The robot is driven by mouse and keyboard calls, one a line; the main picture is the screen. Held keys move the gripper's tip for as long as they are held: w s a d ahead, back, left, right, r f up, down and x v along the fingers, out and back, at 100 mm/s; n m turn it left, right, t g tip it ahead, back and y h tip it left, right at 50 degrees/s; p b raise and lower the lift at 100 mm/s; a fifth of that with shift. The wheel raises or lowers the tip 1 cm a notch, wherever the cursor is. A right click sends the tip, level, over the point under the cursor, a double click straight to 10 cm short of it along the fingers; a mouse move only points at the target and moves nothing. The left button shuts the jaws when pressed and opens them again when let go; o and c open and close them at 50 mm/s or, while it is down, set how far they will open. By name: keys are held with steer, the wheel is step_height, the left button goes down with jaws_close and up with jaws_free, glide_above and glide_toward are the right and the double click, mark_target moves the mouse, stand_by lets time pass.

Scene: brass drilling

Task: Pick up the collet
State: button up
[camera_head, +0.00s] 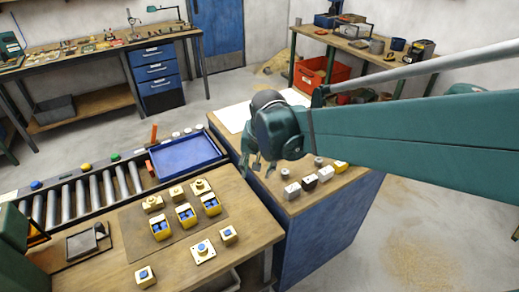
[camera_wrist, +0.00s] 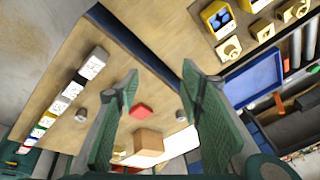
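My gripper (camera_head: 258,165) hangs over the wooden top of the blue cabinet (camera_head: 272,193). In the wrist view my gripper (camera_wrist: 160,68) has its two green fingers spread wide, with nothing held between them. Two small grey metal cylinders stand on the wood in the wrist view, one by the left finger (camera_wrist: 81,115) and one by the right finger (camera_wrist: 181,115). I cannot tell which of them, if either, is the collet. A red flat piece (camera_wrist: 140,110) and a brown block (camera_wrist: 148,140) show between the fingers, farther down. My arm hides part of the cabinet top in the head view.
A row of small blocks, including a white block (camera_head: 291,190) and a yellow one (camera_head: 341,167), lines the cabinet top's edge. The front bench (camera_head: 178,262) holds several small yellow boxes and parts.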

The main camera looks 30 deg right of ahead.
steer(key=w+d+f+m+g+p, duration=0.1)
steer(key=w+d+m+g+p, duration=0.15)
steer(key=d+m+p, duration=0.35)
steer(key=m+p, duration=0.1)
steer(key=p, duration=0.1)
glide_toward(285, 171)
steer(key=shift+w+a+f+g+y, duration=0.35)
steer(key=shift+w+a+f, duration=0.15)
steer(key=shift+w, duration=0.2)
steer(key=shift+d+f+m+p, duration=0.35)
steer(key=shift+d+f+m, duration=0.1)
steer(key=shift+d+m, duration=0.15)
steer(key=shift+d+f, duration=0.15)
steer(key=shift+f, duration=0.15)
steer(key=shift+f, duration=1.15)
steer(key=shift+s+f, duration=0.1)
steer(key=shift+f, duration=0.05)
steer(key=shift+s+d+f+b, duration=0.15)
steer(key=shift+f+b, duration=0.2)
steer(key=shift+f, duration=2.1)
